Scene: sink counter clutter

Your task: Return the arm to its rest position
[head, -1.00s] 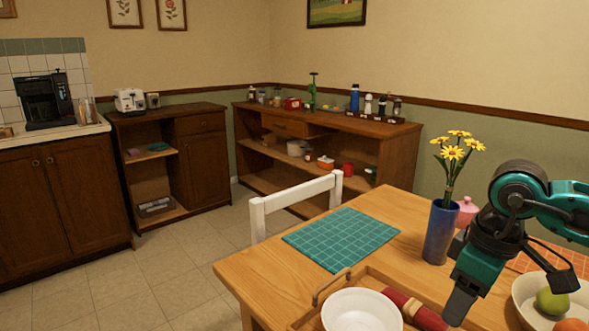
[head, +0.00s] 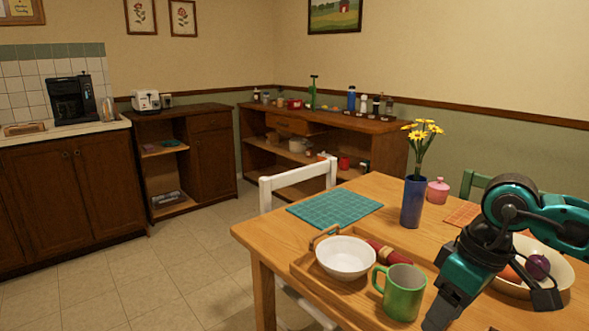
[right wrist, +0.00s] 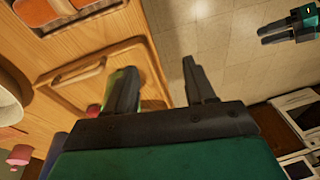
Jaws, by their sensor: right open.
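My right arm comes in from the right in the head view. Its gripper (head: 440,312) points down and left over the near table edge, beside a green mug (head: 403,292). In the right wrist view the two fingers of this gripper (right wrist: 160,80) stand apart with nothing between them. Part of the green mug (right wrist: 112,84) shows behind one finger; I cannot tell the distance. Another gripper, my left (right wrist: 275,34), shows at the top right of the wrist view, away from the table. Its fingers are small and close together. It is not in the head view.
A wooden tray (head: 305,268) holds a white bowl (head: 346,258) and the mug. A blue vase (head: 413,203) with yellow flowers, a teal mat (head: 335,208) and a pink jar (head: 438,191) stand beyond. A fruit bowl (head: 558,272) is behind my right arm. Open floor (head: 200,270) lies left.

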